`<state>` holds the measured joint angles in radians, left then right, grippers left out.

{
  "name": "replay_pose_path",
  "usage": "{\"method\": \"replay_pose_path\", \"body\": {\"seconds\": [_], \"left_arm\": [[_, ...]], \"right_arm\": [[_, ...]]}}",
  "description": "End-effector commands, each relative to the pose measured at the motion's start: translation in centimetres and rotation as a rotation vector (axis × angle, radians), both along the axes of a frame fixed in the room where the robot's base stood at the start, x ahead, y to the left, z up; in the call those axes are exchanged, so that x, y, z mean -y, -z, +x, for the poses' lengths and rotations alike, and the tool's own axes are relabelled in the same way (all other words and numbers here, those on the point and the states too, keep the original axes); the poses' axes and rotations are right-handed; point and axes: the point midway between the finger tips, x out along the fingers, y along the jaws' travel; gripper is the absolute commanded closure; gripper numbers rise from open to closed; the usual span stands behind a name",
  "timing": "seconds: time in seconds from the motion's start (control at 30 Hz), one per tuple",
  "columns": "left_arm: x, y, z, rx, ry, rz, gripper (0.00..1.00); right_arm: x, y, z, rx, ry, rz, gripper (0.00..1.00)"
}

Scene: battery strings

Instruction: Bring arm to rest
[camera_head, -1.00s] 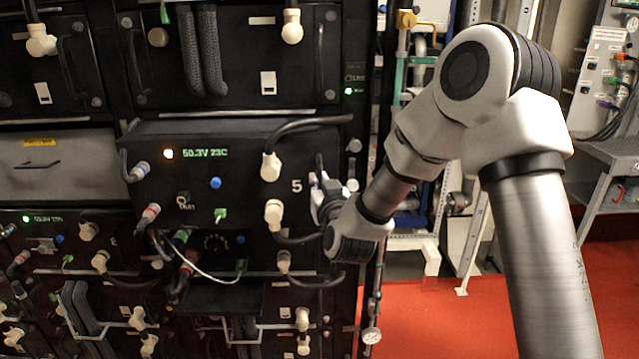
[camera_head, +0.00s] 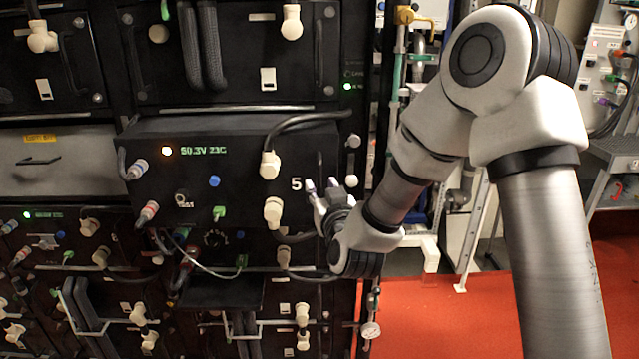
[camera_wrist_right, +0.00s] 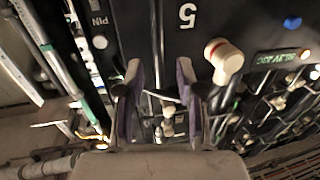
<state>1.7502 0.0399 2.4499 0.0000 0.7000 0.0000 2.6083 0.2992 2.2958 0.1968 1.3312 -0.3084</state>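My right arm comes in from the right in the head view. Its gripper (camera_head: 322,186) is in front of the right edge of the black battery module (camera_head: 240,135) marked 5. In the right wrist view the two fingers (camera_wrist_right: 161,88) stand apart with nothing held between them. The module's face shows behind and to the right of the fingers there, with a cream connector (camera_wrist_right: 223,58) close by. Whether the fingertips touch the module's edge is not clear. My left gripper is not in view.
The battery rack with several modules, cables and cream plugs (camera_head: 270,165) fills the left. A grey cabinet with a shelf (camera_head: 615,150) stands at far right. Red floor (camera_head: 440,320) is open below my arm.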

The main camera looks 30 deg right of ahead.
Motion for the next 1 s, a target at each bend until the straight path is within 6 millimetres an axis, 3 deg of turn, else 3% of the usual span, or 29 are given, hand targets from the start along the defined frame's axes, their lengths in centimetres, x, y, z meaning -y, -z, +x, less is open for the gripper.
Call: {"method": "replay_pose_path", "body": {"seconds": [0.1,0.23,0.77,0.87,0.97,1.0], "left_arm": [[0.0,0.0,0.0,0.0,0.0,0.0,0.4],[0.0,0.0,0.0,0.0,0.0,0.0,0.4],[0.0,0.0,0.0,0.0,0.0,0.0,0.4],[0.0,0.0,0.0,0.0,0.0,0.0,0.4],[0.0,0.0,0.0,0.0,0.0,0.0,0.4],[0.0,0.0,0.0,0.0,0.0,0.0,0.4]], "right_arm": [[-0.9,0.0,-2.3,-0.003,-0.002,-0.002,0.63],[-1.5,0.0,-3.8,-0.001,-0.002,-0.002,0.63],[-1.6,0.1,-4.1,-0.003,-0.001,-0.001,0.63],[-1.6,1.7,-4.1,-0.036,-0.001,-0.002,0.63],[-2.0,6.2,-4.3,-0.13,-0.009,-0.015,0.63],[-2.3,8.8,-4.5,-0.185,-0.016,-0.025,0.63]]}}
